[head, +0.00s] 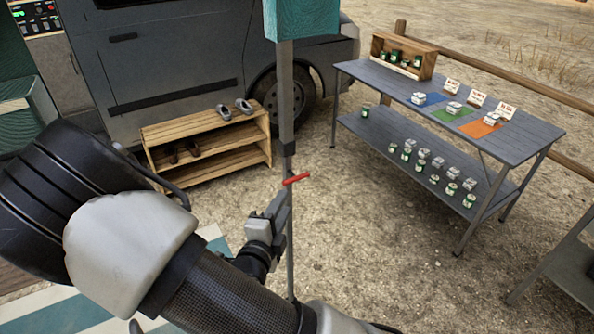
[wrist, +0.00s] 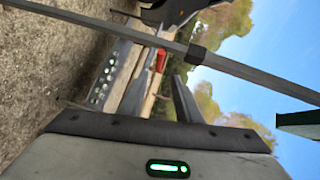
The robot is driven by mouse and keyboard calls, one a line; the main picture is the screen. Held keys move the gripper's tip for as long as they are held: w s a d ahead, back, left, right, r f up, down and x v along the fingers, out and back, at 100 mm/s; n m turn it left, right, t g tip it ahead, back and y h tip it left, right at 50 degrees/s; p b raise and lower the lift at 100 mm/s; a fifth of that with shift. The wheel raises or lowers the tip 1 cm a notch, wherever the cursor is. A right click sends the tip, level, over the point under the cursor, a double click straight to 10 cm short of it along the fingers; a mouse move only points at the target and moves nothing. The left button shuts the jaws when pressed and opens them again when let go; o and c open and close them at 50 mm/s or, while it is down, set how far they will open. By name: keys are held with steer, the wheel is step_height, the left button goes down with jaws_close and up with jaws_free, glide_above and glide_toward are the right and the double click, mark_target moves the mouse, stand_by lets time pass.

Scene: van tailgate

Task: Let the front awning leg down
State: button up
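The front awning leg (head: 286,95) is a thin grey pole hanging from the teal awning end (head: 300,20), with a dark collar (head: 289,148) partway down. A red lever (head: 296,179) sticks out of the pole below the collar. In the wrist view the leg (wrist: 100,20) crosses diagonally, with its collar (wrist: 195,54) and the red lever (wrist: 161,61) near the centre. My gripper (head: 274,207) is just below and left of the lever, close to the pole. Its fingers look apart and empty; whether the pole lies between them cannot be told. The leg's lower end is partly hidden by my arm.
A wooden shoe rack (head: 205,140) stands behind the pole, against the grey van (head: 180,75). A grey table (head: 530,135) with tins and cards is to the right. Bare gravel lies between. A striped mat (head: 60,312) is at lower left.

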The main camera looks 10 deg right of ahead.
mark_target(297, 178)
steer(key=b+x, duration=0.1)
steer(key=x, duration=1.6)
steer(key=shift+w, duration=0.1)
jaws_close()
